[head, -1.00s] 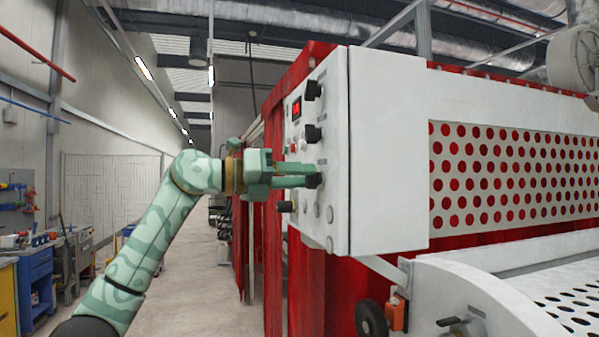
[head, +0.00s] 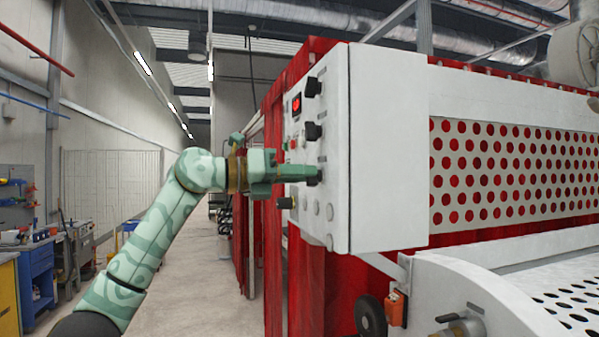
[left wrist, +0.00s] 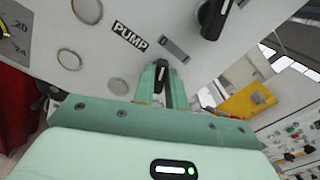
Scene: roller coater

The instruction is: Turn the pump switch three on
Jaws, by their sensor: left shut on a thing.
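The white control box (head: 388,150) carries a column of black rotary switches on its left face. The upper switch (head: 312,87) and the middle switch (head: 312,132) are free. My left gripper (head: 312,174) is shut on the lowest switch of this column, which its fingers mostly hide. In the left wrist view, the black knob of this switch (left wrist: 162,70) shows between the two fingers, near a "PUMP" label (left wrist: 130,36). Another black knob (left wrist: 212,18) is up and to the right there. The held switch's exact setting is hard to tell. My right gripper is not in view.
A red display (head: 296,104) sits high on the panel, and a black knob (head: 285,202) sticks out low on its left edge. Red curtains (head: 312,280) hang below the box. The aisle (head: 205,270) to the left is clear.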

